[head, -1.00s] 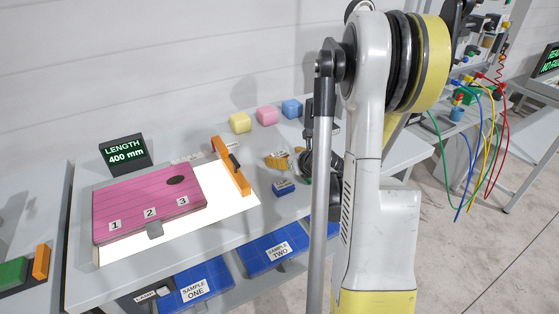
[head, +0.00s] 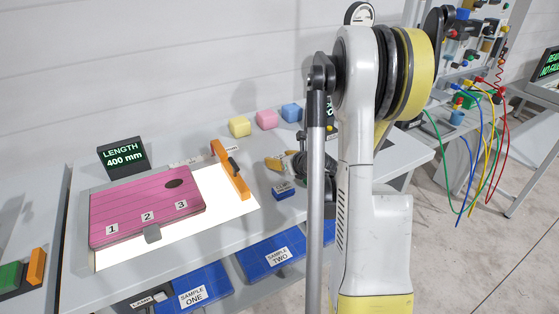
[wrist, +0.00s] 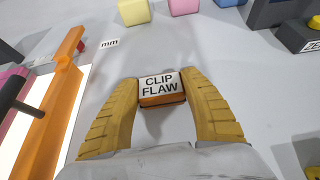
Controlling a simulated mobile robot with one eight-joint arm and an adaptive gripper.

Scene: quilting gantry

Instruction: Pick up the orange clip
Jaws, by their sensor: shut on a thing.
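The orange clip (wrist: 162,100) carries a white label reading "CLIP FLAW". In the wrist view it sits between the two ribbed yellow fingers of my gripper (wrist: 162,102), which are shut on its sides. In the head view my gripper (head: 280,163) is low over the table, behind a blue labelled block. The clip cannot be made out clearly there, and I cannot tell whether it touches the table.
A pink panel (head: 140,212) lies on a lit white plate, beside an orange bar (head: 230,170) with a dark handle. Yellow (head: 239,127), pink (head: 266,120) and blue (head: 291,112) blocks stand behind. The blue block (head: 283,194) is close in front of my gripper.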

